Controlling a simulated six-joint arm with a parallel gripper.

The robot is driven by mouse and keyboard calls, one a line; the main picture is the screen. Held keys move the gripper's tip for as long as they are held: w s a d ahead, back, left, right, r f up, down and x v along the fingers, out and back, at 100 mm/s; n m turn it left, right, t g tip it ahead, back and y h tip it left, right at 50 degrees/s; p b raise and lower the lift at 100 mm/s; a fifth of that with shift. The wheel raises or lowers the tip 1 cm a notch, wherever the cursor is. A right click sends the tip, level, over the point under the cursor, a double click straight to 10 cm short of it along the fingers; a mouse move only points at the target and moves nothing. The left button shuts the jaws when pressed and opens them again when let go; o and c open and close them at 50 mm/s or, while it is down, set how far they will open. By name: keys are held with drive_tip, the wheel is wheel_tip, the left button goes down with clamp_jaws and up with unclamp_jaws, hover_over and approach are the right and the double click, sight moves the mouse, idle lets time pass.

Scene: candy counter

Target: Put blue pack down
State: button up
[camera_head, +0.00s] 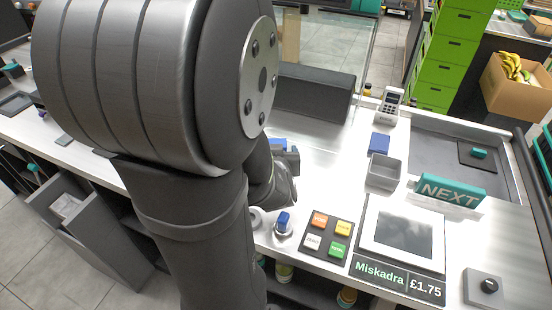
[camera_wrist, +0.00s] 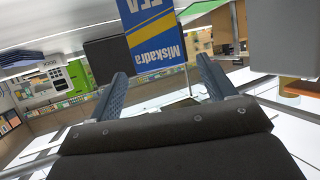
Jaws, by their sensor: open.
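The blue pack (camera_wrist: 152,35) has a yellow stripe and white "Miskadra" lettering, which appears upside down in the wrist view. Its top runs out of that frame. My gripper (camera_wrist: 162,72) is open, with its two blue fingers apart and the pack just beyond and between their tips. I cannot tell whether either finger touches it. In the head view my arm covers most of the gripper and the area around it. A small blue patch (camera_head: 278,144) shows beside the wrist there; I cannot tell whether it is the pack or a finger.
The counter holds a colour-button keypad (camera_head: 327,234), a screen (camera_head: 403,228), a grey tray (camera_head: 384,172), a teal NEXT bar (camera_head: 451,190), a card reader (camera_head: 389,103) and a blue block (camera_head: 379,143). A blue-topped knob (camera_head: 283,222) stands left of the keypad.

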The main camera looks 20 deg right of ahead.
drive_tip(key=shift+o, duration=0.4)
drive_tip(key=shift+v, duration=2.6)
drive_tip(key=shift+a+r+n+g+y, duration=0.6)
drive_tip(key=shift+a+r+g+y, duration=0.7)
drive_tip(key=shift+a+y, duration=0.85)
drive_tip(key=shift+s+d+r+m+g+h, duration=0.65)
drive_tip(key=shift+s+d+r+h, duration=0.3)
drive_tip(key=shift+d+r+h, duration=0.5)
drive_tip(key=shift+s+f+x, duration=0.1)
drive_tip(key=shift+x, duration=2.4)
drive_tip(key=shift+s+f+x, duration=0.1)
drive_tip(key=shift+s+x, duration=0.05)
drive_tip(key=shift+x, duration=2.35)
drive_tip(key=shift+s+f+x, duration=0.1)
drive_tip(key=shift+x, duration=3.55)
drive_tip(key=shift+d, duration=0.1)
